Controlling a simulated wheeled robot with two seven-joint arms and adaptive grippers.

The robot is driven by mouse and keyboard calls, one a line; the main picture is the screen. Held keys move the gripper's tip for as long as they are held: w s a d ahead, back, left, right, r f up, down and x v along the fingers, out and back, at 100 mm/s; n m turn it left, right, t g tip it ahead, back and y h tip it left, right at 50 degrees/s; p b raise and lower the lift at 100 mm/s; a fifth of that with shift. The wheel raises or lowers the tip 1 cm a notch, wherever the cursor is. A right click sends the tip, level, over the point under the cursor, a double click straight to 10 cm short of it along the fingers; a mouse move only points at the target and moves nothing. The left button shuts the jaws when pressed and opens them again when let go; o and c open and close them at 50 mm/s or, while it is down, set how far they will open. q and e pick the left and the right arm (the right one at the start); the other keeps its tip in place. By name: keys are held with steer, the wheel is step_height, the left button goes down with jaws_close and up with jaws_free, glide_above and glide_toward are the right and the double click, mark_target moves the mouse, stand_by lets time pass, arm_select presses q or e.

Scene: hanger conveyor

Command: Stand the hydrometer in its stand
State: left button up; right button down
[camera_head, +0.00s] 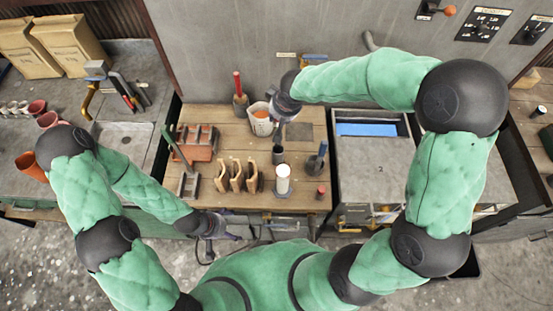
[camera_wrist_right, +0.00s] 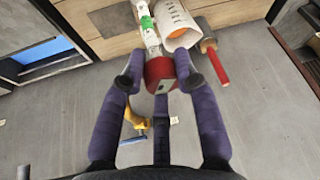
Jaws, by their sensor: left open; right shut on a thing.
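My right gripper (camera_head: 280,118) is over the back of the wooden bench. In the right wrist view the gripper (camera_wrist_right: 160,75) is shut on a red-ended piece (camera_wrist_right: 158,70) with a white, green-marked stem (camera_wrist_right: 149,32), which I take for the hydrometer. In the head view the hand largely hides it. A white cup with orange inside (camera_head: 262,122) stands close beside the hand; it also shows in the wrist view (camera_wrist_right: 181,28). Which piece is the stand is not clear. My left gripper (camera_head: 215,226) is open and empty, low at the bench's front edge.
The bench (camera_head: 225,135) also holds a red-handled tool in a block (camera_head: 239,92), wooden holders (camera_head: 237,176), a white cylinder (camera_head: 283,180), a dark cylinder (camera_head: 277,155) and an orange rack (camera_head: 199,145). A grey cabinet with a blue-lined opening (camera_head: 372,165) stands to the right.

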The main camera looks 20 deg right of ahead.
step_height(320, 180, down, 8)
steer(key=shift+w+r+b, duration=0.1)
steer(key=shift+w+b, duration=0.05)
steer(key=shift+b, duration=0.65)
steer(key=shift+f+b, duration=0.5)
steer(key=shift+f, duration=1.3)
steer(key=shift+f, duration=0.15)
steer(key=c, duration=0.9)
jaws_free()
steer(key=shift+c, duration=0.2)
steer(key=shift+r, duration=0.2)
